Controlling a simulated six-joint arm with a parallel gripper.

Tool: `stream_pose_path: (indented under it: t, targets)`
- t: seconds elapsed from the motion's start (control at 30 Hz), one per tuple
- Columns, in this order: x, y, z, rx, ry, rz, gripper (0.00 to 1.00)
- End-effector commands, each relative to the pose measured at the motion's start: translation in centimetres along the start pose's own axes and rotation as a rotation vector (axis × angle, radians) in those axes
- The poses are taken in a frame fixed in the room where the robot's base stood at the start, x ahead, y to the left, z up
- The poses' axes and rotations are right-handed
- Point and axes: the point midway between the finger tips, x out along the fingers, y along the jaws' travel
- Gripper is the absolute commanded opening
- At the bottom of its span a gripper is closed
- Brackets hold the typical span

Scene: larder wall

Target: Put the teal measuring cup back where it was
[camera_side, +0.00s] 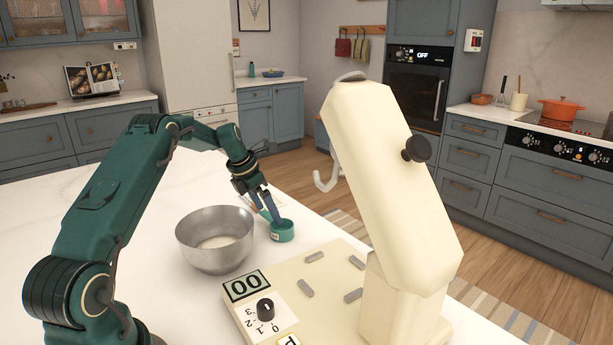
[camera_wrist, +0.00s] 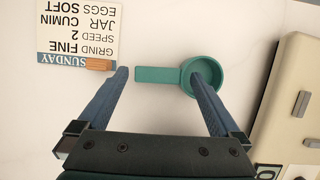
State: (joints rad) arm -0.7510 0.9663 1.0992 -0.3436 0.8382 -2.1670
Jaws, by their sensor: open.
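The teal measuring cup (camera_side: 284,234) sits upright on the white counter, between the metal bowl and the cream mixer. In the wrist view the cup (camera_wrist: 211,72) looks empty, its flat handle (camera_wrist: 157,75) pointing left. My gripper (camera_side: 268,211) is low over the cup from behind. In the wrist view my gripper (camera_wrist: 160,74) is open, one fingertip left of the handle's end and the other overlapping the cup's left rim. Nothing is held. I cannot tell whether the right finger touches the cup.
A metal bowl (camera_side: 200,250) with pale contents stands left of the cup. The cream mixer (camera_side: 400,190) has its head raised; its base (camera_side: 330,262) lies close right of the cup. A printed card (camera_wrist: 75,30) with a wooden block (camera_wrist: 99,64) lies left of the handle.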

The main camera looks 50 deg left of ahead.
Motion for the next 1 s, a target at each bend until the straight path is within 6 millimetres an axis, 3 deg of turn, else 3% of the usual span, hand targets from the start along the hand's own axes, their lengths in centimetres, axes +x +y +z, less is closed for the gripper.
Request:
stream_pose_path:
  t: [0.4, 0.67, 0.83, 1.0]
  targets:
    - [-8.3, 0.1, 0.0, -0.002, -0.002, 0.004, 1.00]
    - [-10.9, -0.2, 0.0, 0.013, 0.002, 0.002, 1.00]
    - [-12.9, -3.6, 0.9, 0.266, 0.003, 0.007, 1.00]
    - [-16.0, -10.5, 0.7, 0.809, 0.008, 0.020, 1.00]
